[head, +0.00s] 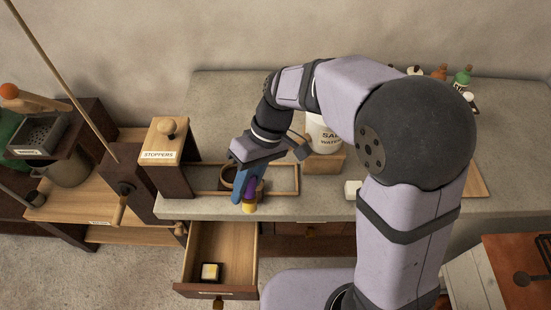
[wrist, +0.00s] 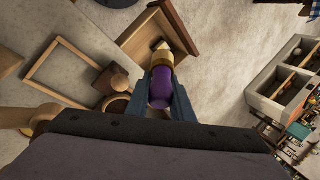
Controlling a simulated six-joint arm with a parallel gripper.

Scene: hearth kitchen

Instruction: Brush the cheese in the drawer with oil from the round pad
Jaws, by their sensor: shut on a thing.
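My gripper (head: 249,188) has blue fingers shut on a brush with a purple handle (wrist: 161,88) and a tan-yellow end (head: 249,206). The brush points down over the counter's front edge, near the open drawer (head: 238,245). A small pale yellow block with dark sides, which looks like the cheese (head: 210,270), lies in the drawer's front part, apart from the brush. In the wrist view the brush end overlaps the drawer (wrist: 187,35). A round brown dish (head: 228,174), possibly the round pad, stands just behind my gripper, partly hidden; its oil cannot be made out.
A wooden frame (head: 297,180) lies on the counter around the dish. A stoppers box (head: 160,158) with a knobbed lid stands left of it.

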